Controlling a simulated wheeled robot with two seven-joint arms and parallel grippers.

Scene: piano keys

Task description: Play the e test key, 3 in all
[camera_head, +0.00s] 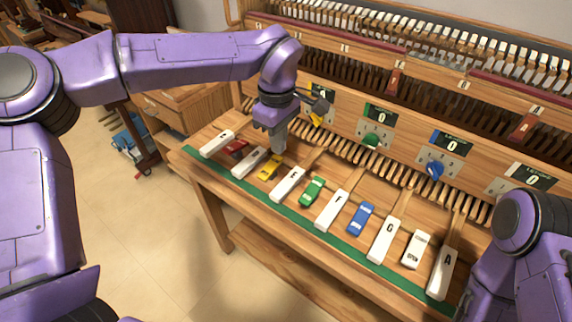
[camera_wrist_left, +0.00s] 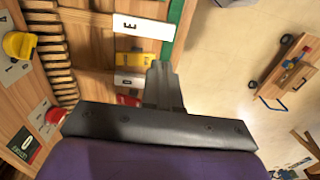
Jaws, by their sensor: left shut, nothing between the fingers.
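The white key marked E (camera_head: 287,184) lies in the row of lettered and coloured keys on the wooden bench in the head view. It also shows near the top of the left wrist view (camera_wrist_left: 143,25). My left gripper (camera_head: 278,150) is shut and empty, pointing down just behind the yellow key (camera_head: 271,166), to the left of the E key. In the left wrist view its fingertips (camera_wrist_left: 159,66) show beside the yellow key (camera_wrist_left: 134,60), apart from the E key. My right gripper is outside both views.
A green key (camera_head: 312,191) lies right of E, and the white D key (camera_head: 250,162) lies left of the yellow one. Behind stand a yellow knob (camera_head: 318,117), a green knob (camera_head: 371,141) and a blue knob (camera_head: 435,169). Counter displays (camera_head: 378,114) read 0.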

